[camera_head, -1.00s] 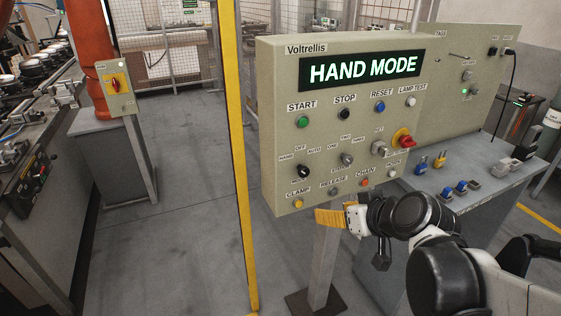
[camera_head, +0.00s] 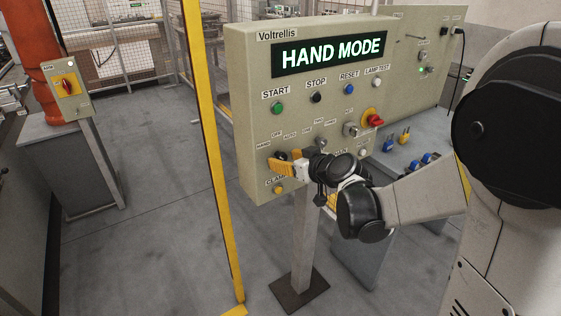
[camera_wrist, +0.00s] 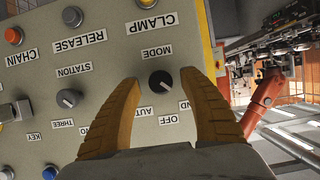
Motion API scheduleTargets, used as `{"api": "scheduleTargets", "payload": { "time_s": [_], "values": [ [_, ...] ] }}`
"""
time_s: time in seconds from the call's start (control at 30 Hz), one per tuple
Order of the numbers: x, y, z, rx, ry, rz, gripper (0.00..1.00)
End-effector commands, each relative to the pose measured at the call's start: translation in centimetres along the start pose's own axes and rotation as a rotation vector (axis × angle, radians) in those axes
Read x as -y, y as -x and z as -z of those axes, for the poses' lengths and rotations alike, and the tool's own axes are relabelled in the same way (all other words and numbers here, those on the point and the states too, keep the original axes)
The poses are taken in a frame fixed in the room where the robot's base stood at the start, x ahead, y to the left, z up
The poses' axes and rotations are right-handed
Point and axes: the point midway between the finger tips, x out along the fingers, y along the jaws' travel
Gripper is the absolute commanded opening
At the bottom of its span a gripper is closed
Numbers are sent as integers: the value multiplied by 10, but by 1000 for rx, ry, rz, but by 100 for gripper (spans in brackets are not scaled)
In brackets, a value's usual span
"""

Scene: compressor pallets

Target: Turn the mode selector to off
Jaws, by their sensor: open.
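The mode selector (camera_wrist: 161,82) is a round black knob on the beige Voltrellis panel (camera_head: 258,120). In the wrist view, which shows the panel upside down, its labels HAND, OFF and AUTO lie below it. Its white mark seems to point toward the HAND side. The panel display (camera_head: 331,53) reads HAND MODE. My gripper (camera_wrist: 160,79) has orange-yellow ribbed fingers, open on either side of the knob with gaps showing. In the head view my gripper (camera_head: 281,160) is at the panel's lower left and mostly hides the knob.
The station selector (camera_wrist: 70,98) and clamp button (camera_wrist: 145,5) are near my fingers. A red emergency stop (camera_head: 375,120) sits to the right on the panel. A yellow post (camera_head: 213,160) stands left of the panel.

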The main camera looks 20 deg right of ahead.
Motion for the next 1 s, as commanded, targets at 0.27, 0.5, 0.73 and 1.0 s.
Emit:
{"api": "scheduleTargets", "payload": {
  "time_s": [0.27,0.5,0.73,1.0],
  "values": [
    [0,-12,0,1,1,1,51],
    [0,-12,0,1,1,0,25],
    [0,-12,0,1,-1,1,0],
    [0,-12,0,1,-57,24,0]
  ]
}}
